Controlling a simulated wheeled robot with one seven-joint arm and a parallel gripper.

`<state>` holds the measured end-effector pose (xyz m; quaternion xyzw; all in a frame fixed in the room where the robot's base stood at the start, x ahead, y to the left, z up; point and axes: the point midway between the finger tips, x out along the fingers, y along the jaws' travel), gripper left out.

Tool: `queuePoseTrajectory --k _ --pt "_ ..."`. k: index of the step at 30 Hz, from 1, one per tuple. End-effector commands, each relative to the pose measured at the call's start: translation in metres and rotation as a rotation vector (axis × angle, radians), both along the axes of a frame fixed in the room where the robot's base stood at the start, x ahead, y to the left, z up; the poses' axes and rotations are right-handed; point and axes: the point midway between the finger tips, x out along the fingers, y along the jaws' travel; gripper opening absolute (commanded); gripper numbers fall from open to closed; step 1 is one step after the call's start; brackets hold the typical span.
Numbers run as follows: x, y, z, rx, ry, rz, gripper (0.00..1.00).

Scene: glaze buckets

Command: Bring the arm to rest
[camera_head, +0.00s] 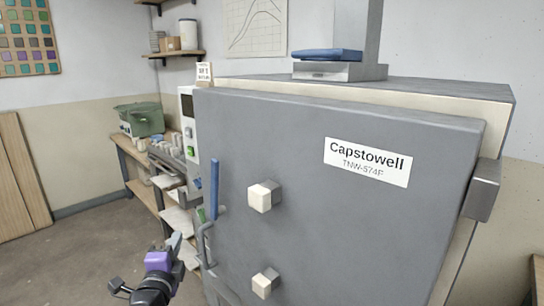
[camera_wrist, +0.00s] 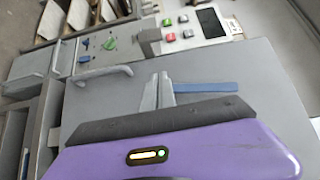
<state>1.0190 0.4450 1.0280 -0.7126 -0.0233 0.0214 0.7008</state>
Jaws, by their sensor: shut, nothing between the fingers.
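My gripper (camera_head: 176,240) shows at the lower left of the head view, with its purple wrist part. In the wrist view, its two grey fingers (camera_wrist: 159,88) are shut together with nothing between them. It is in front of the left edge of the large grey kiln door (camera_head: 330,220). The blue-gripped handle (camera_head: 214,188) of the door is just to the right of and above the gripper. In the wrist view, the blue grip (camera_wrist: 205,87) appears beside the fingertips; I cannot tell if they touch.
A control panel (camera_wrist: 190,32) with buttons is beside the kiln. Pale knobs (camera_head: 264,196) stick out from the door. The floor (camera_head: 90,250) at left is clear.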

Motion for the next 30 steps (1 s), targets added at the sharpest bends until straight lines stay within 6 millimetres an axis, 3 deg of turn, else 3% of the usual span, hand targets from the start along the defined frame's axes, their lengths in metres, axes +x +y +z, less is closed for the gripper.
queuePoseTrajectory --k 8,14,23,30 --pt "0.006 -0.013 0.045 -0.047 -0.097 -0.012 0.0" --pt "0.003 -0.044 0.065 -0.159 -0.201 -0.033 0.0" --pt "-0.009 -0.123 0.064 -0.407 -0.34 -0.092 0.0" --pt "-0.049 -0.214 0.042 -0.726 -0.45 -0.134 0.0"
